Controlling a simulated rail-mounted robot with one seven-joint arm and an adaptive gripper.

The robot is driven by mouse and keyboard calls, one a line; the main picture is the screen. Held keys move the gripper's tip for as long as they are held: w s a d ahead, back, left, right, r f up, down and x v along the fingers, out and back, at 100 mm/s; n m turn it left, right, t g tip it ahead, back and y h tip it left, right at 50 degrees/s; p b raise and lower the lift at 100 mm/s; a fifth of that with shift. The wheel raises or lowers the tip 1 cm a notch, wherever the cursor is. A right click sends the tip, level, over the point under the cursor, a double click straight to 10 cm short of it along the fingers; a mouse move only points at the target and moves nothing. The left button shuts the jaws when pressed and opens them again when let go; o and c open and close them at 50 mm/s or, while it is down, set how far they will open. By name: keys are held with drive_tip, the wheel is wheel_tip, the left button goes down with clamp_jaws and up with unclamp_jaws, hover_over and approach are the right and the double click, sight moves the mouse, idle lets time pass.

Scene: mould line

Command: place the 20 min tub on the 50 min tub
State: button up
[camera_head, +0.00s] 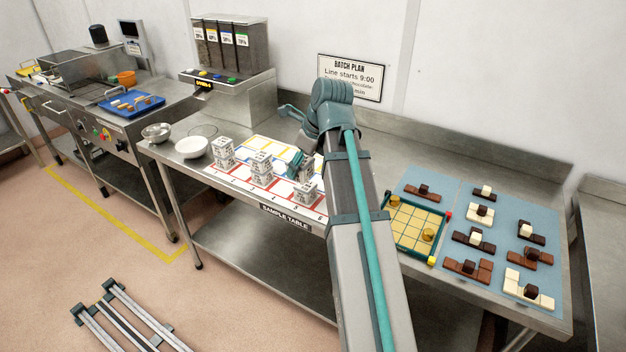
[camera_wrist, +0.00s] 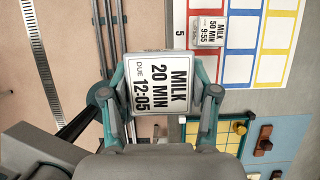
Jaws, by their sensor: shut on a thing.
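My gripper (camera_wrist: 160,103) is shut on the 20 min tub (camera_wrist: 155,85), a white tub whose label reads "MILK 20 MIN DUE 12:05". In the wrist view its fingers are on opposite sides of the tub. The 50 min tub (camera_wrist: 208,32), labelled "MILK 50 MIN" and "9:55", stands beside the number 5 in a red-bordered cell of the sample mat. In the head view the white tub (camera_head: 305,192) near the mat's front edge appears to be this one. The held tub is partly hidden by my arm there, and its height above the mat is unclear.
More white tubs (camera_head: 223,148) stand on the mat (camera_head: 236,180) to the left, some apparently stacked. Bowls (camera_head: 191,147) and a dispenser (camera_head: 228,55) are farther left. Right of my arm are a yellow-grid tray (camera_head: 408,218) and blue mats with chocolate pieces (camera_head: 468,268).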

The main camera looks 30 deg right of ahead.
drive_tip(key=w+d+f+p, duration=0.1)
drive_tip(key=w+d+f, duration=0.15)
drive_tip(key=w, duration=0.35)
drive_tip(key=p, duration=0.1)
hover_over(306, 185)
drive_tip(key=f, duration=0.3)
drive_tip(key=s+f, duration=0.1)
drive_tip(key=shift+a+f, duration=0.3)
drive_tip(key=shift+a, duration=0.1)
drive_tip(key=shift+w+d+f+p, duration=0.35)
drive_tip(key=shift+w+f, duration=0.2)
drive_tip(key=shift+f, duration=1.85)
drive_tip(key=o, duration=1.2)
drive_tip(key=shift+f, duration=0.1)
drive_tip(key=shift+o, duration=0.2)
drive_tip(key=b+v, duration=0.1)
drive_tip(key=v, duration=1.1)
drive_tip(key=shift+b, duration=0.3)
